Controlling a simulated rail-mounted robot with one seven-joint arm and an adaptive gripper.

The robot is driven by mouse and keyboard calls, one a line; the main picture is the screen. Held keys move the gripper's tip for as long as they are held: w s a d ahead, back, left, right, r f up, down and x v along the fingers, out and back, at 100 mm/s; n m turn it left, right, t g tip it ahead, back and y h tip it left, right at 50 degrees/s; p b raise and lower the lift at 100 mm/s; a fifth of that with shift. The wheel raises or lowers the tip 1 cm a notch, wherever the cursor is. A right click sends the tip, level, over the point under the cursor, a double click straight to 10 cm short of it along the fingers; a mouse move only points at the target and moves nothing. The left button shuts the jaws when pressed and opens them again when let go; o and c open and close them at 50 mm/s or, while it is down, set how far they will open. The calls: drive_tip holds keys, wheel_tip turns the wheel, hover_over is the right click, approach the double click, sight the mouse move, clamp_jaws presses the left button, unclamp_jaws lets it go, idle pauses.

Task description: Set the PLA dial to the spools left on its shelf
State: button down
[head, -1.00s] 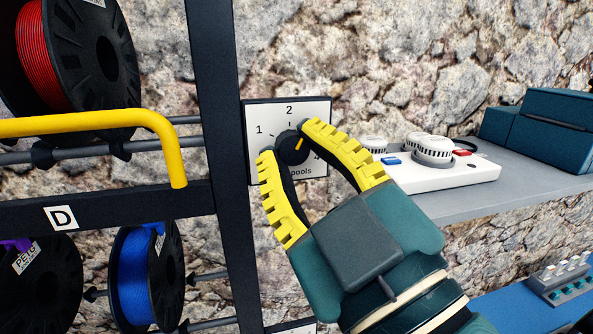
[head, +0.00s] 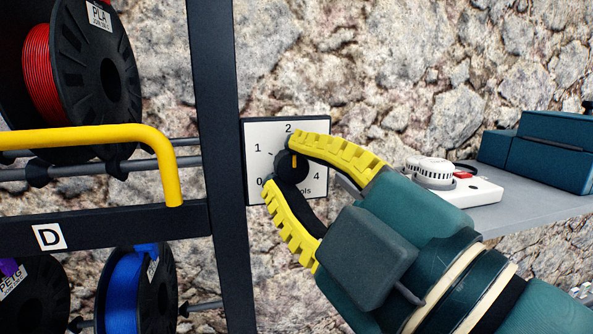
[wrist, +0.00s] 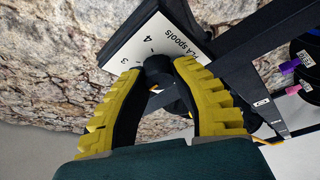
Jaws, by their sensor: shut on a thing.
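The PLA dial is a black knob (head: 290,172) with an orange pointer on a white plate (head: 262,131) marked 0, 1, 2 and 4; the 3 is hidden by my finger. My gripper (head: 279,162) is shut on the knob, one yellow finger above right and one below left. The wrist view shows the knob (wrist: 158,66) between the fingertips, and the plate (wrist: 165,40) reading "PLA spools". A red spool (head: 85,70) labelled PLA hangs on the upper shelf at left; the shelf's left part is out of view.
A dark post (head: 217,150) stands left of the dial, with a yellow rail (head: 90,137) and a D label (head: 50,237). Below hang a blue spool (head: 125,295) and a PETG spool (head: 30,300). Right, a grey shelf (head: 520,215) holds a white device (head: 485,193) and teal boxes (head: 545,150).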

drive_tip(key=c, duration=0.8)
unclamp_jaws()
drive_tip(key=shift+a, duration=0.1)
drive_tip(key=v, duration=1.2)
drive_tip(key=w+m+t+h+p, duration=0.1)
drive_tip(key=m+h+p, duration=0.2)
drive_tip(key=m, duration=0.3)
drive_tip(key=w+m+t+h+p, duration=0.2)
drive_tip(key=m+h+p, duration=0.1)
drive_tip(key=m+h, duration=0.2)
drive_tip(key=w+m+t+h+p, duration=0.1)
drive_tip(key=m+h+p, duration=0.3)
drive_tip(key=m, duration=0.4)
drive_tip(key=shift+w+f+m+t, duration=0.15)
drive_tip(key=shift+f+m+t, duration=0.2)
drive_tip(key=shift+t, duration=0.35)
